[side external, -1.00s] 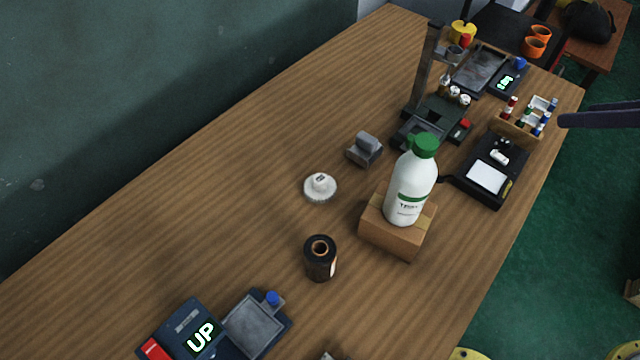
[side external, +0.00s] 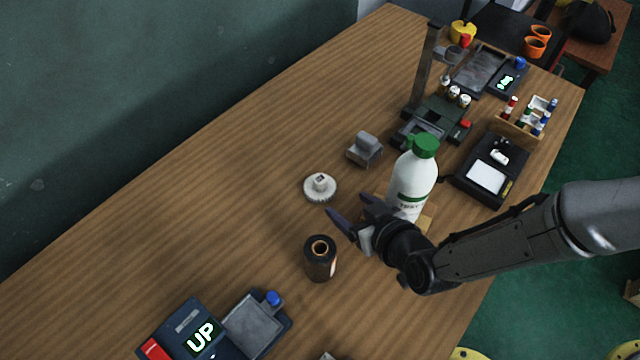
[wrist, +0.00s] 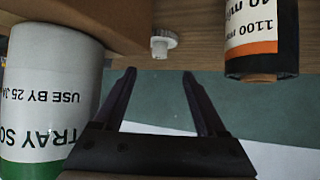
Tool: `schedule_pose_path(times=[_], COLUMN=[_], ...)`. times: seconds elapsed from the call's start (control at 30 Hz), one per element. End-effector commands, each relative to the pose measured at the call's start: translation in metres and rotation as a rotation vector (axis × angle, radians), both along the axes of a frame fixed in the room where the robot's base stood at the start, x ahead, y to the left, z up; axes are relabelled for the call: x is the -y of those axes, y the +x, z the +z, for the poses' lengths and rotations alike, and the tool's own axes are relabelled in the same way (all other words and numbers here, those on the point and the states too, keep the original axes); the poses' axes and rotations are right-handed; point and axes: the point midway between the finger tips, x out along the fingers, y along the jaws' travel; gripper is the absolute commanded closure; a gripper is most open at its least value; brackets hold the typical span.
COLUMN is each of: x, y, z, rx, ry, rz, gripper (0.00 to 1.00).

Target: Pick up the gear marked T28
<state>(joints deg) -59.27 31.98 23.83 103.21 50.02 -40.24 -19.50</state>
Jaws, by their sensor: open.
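The white gear (side external: 320,188), with a toothed rim and a raised hub, lies on the wooden table (side external: 200,190) in the side view. No T28 marking is readable on it. It also shows in the wrist view (wrist: 164,42), ahead of the fingers and roughly in line with the space between them. My gripper (side external: 348,206) is open, with its fingertips just right of and in front of the gear, apart from it. In the wrist view my gripper (wrist: 159,74) has nothing between its fingers.
A grey block (side external: 365,150) sits beyond the gear. The table left of the gear is clear.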

Motion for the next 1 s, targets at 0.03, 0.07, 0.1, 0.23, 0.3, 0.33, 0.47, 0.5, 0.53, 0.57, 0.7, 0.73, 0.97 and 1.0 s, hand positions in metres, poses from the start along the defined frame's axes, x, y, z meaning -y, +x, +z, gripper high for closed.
schedule_pose_path(times=[0.03, 0.07, 0.1, 0.23, 0.3, 0.33, 0.47, 0.5, 0.53, 0.57, 0.7, 0.73, 0.97, 1.0], x=[-0.001, -0.003, -0.005, -0.013, -0.017, -0.019, -0.024, -0.024, -0.025, -0.025, -0.029, -0.030, -0.041, -0.042], y=[0.006, 0.010, 0.015, 0.035, 0.045, 0.048, 0.058, 0.060, 0.061, 0.062, 0.071, 0.075, 0.098, 0.101], z=[-0.005, -0.007, -0.012, -0.026, -0.032, -0.035, -0.042, -0.043, -0.044, -0.044, -0.049, -0.051, -0.066, -0.067], rx=[-0.001, -0.001, -0.001, -0.001, -0.001, -0.001, -0.001, -0.001, -0.001, -0.001, -0.001, -0.001, -0.001, -0.001], ry=[-0.001, -0.001, -0.001, 0.000, -0.001, 0.000, 0.000, 0.001, 0.001, 0.001, 0.002, 0.002, 0.000, 0.001], rz=[-0.003, -0.003, -0.003, -0.003, -0.002, -0.001, 0.001, 0.000, 0.000, 0.000, -0.001, -0.001, -0.001, 0.000], gripper=[0.26, 0.26, 0.26, 0.26, 0.26, 0.26, 0.26, 0.26, 0.26, 0.26, 0.26, 0.26, 0.26, 0.26])
